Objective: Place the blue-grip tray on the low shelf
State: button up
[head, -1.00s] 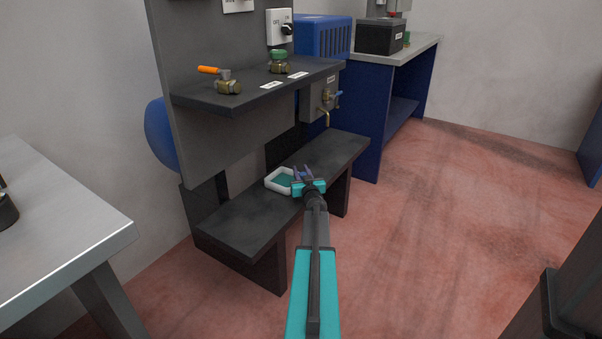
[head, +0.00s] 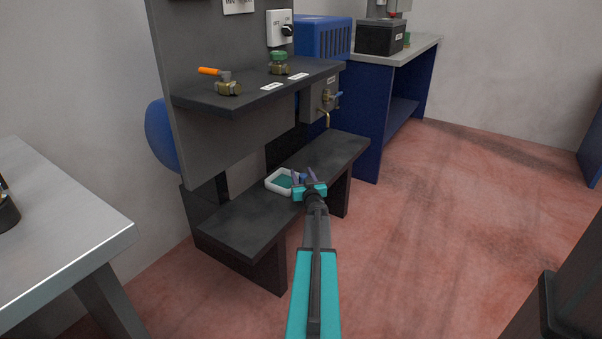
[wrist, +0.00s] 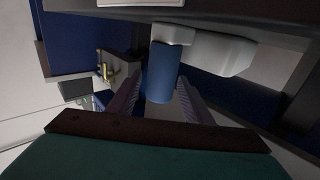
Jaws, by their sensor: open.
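The blue-grip tray is a small white tray (head: 276,189) with a teal inside. It sits on the dark low shelf (head: 247,227), near its front edge, and looks level. Its blue grip (wrist: 160,78) shows in the wrist view, attached to the white tray wall (wrist: 215,53). My gripper (head: 304,174) is at the grip side of the tray, over the shelf's front edge. Its fingers are open, one on each side of the blue grip, with a visible gap on the left in the wrist view. The gripper partly hides the grip in the head view.
An upper shelf (head: 262,94) with an orange-handled valve (head: 227,83) and a green-capped valve (head: 279,65) overhangs the low shelf. A grey box with a tap (head: 322,103) hangs behind. A metal table (head: 60,235) stands at left.

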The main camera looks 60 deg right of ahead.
jog(key=p+v, duration=0.2)
jog(key=v, duration=0.8)
jog(key=shift+r, duration=0.1)
jog(key=shift+s, duration=0.15)
dwell(0.8)
